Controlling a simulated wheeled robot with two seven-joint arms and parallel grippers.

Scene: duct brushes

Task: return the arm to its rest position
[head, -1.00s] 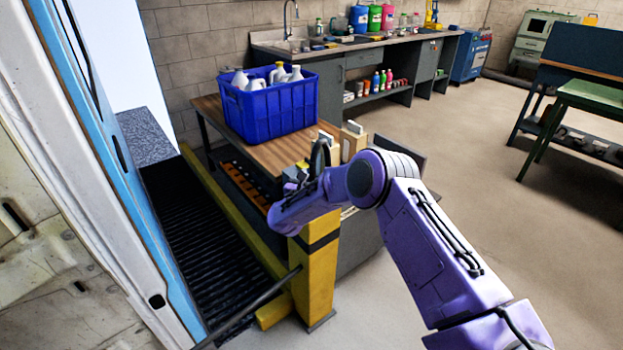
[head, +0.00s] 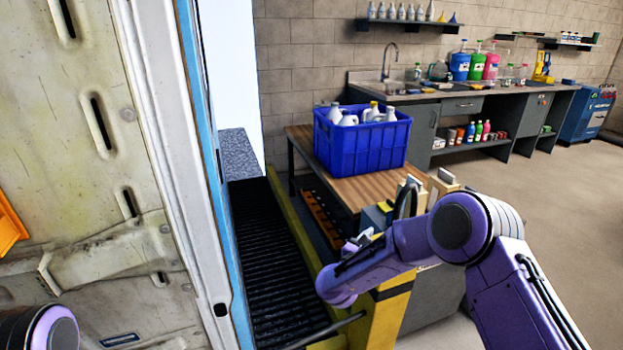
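My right arm (head: 405,250), purple with black trim, comes in from the lower right. It bends at a large round joint (head: 462,228), and its far part slants down left to a rounded end (head: 340,287) in front of the yellow post. I cannot make out the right gripper's fingers; small grey and dark parts (head: 366,240) just above the arm are too unclear to name. Only a purple and dark joint of my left arm (head: 52,330) shows in the bottom left corner. The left gripper is outside the picture.
A white van-like wall (head: 110,170) with a blue edge stands close on the left. A wooden-topped bench (head: 305,135) carries a blue crate (head: 345,158) of white bottles. A yellow post with a black band (head: 392,290) stands beside the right arm. Open floor (head: 560,220) lies right.

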